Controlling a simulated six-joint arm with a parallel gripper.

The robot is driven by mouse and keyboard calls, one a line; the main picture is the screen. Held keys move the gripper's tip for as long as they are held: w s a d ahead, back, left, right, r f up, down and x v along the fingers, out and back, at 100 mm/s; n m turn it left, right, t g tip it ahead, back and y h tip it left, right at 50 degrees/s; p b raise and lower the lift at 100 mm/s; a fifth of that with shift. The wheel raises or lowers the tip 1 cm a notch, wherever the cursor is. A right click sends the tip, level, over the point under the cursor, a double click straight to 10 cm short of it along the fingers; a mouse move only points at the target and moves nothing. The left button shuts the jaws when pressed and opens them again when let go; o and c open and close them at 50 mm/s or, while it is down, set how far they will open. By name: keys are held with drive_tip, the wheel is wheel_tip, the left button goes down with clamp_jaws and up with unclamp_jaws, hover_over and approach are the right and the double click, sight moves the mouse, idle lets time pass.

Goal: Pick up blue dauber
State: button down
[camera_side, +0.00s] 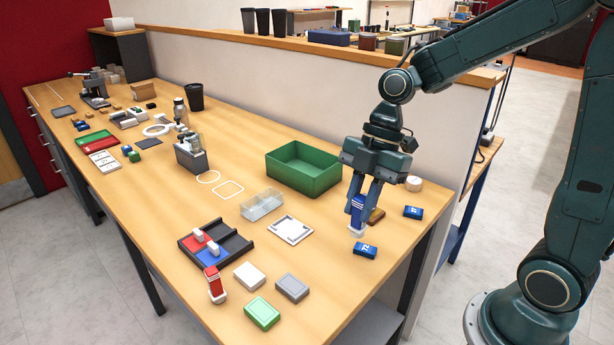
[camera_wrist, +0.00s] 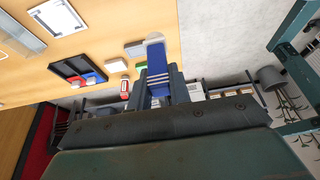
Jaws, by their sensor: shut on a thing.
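The blue dauber (camera_side: 357,213) is upright between the fingers of my gripper (camera_side: 365,205), at the right end of the table. It has a blue body with pale stripes and a white tip pointing down. My gripper is shut on it. In the wrist view the blue dauber (camera_wrist: 158,68) juts out from between the fingers of my gripper (camera_wrist: 158,88), its white end away from the camera. In the side view I cannot tell whether its tip touches the table.
A blue block marked 72 (camera_side: 365,250) lies just in front of the dauber, another blue block (camera_side: 413,212) to its right. A green bin (camera_side: 303,168) stands behind left. A black tray (camera_side: 213,247) with red and blue pads and a red dauber (camera_side: 214,284) are to the left.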

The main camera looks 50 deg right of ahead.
wheel_tip(320, 180, up, 8)
drive_tip(key=shift+f, duration=0.2)
idle(0.7)
